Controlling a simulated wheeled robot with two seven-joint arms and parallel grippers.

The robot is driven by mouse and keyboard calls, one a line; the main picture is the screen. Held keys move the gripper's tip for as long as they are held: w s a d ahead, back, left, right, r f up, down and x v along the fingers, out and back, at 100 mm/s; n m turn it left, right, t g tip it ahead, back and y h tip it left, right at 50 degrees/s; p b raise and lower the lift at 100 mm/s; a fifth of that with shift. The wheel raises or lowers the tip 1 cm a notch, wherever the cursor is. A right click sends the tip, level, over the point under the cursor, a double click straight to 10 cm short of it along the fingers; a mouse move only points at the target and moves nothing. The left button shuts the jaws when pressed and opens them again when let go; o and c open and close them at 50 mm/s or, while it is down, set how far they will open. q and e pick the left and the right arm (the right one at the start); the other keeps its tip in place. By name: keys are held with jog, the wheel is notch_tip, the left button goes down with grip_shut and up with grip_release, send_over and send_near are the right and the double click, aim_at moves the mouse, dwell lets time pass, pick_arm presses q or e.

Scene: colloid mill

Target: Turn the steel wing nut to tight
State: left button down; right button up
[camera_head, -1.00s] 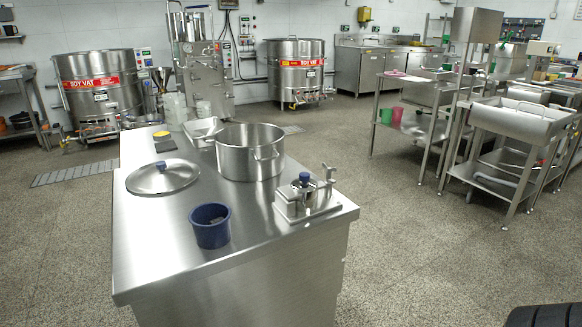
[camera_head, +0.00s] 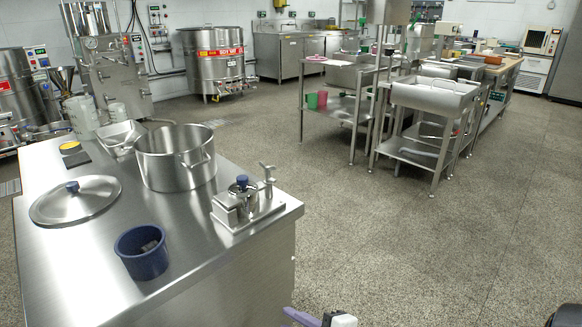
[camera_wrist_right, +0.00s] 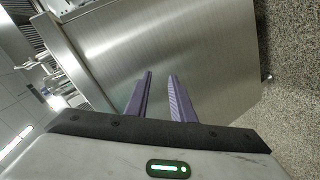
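A small steel fixture (camera_head: 245,206) with a blue knob (camera_head: 242,181) sits at the right corner of the steel table in the head view. A steel post with a winged top, likely the wing nut (camera_head: 266,168), rises at its right end; it is too small to tell how tight it is. My right gripper (camera_wrist_right: 160,74) shows in the right wrist view with two purple fingers apart and nothing between them. It faces the table's steel side panel. In the head view only part of it shows at the bottom edge, below the fixture. My left gripper is not in view.
On the table (camera_head: 60,262) stand a blue cup (camera_head: 142,262) with something inside, a large steel pot (camera_head: 176,172), a lid (camera_head: 75,203) and a tray (camera_head: 118,136). Steel stands (camera_head: 425,115) are farther back right. The floor (camera_head: 420,240) right of the table is clear.

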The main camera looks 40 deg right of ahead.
jog(key=w+d+r+n+t+y, duration=0.1)
jog(key=w+d+r+n+t, duration=0.1)
jog(key=w+d+r+n, duration=0.4)
jog(key=w+d+r+n+t, duration=0.1)
jog(key=w+d+r+n, duration=0.25)
jog(key=r+n, duration=0.4)
jog(key=n+y, duration=0.3)
jog(key=n, duration=1)
send_near(270, 169)
jog(key=shift+t, duration=0.4)
jog(key=x, duration=0.8)
jog(key=shift+w+f+p, duration=0.3)
jog(key=shift+p, duration=0.05)
jog(key=shift+x, duration=0.85)
jog(key=shift+f, duration=0.1)
jog(key=shift+c, duration=0.4)
jog(key=shift+s, duration=0.1)
grip_shut()
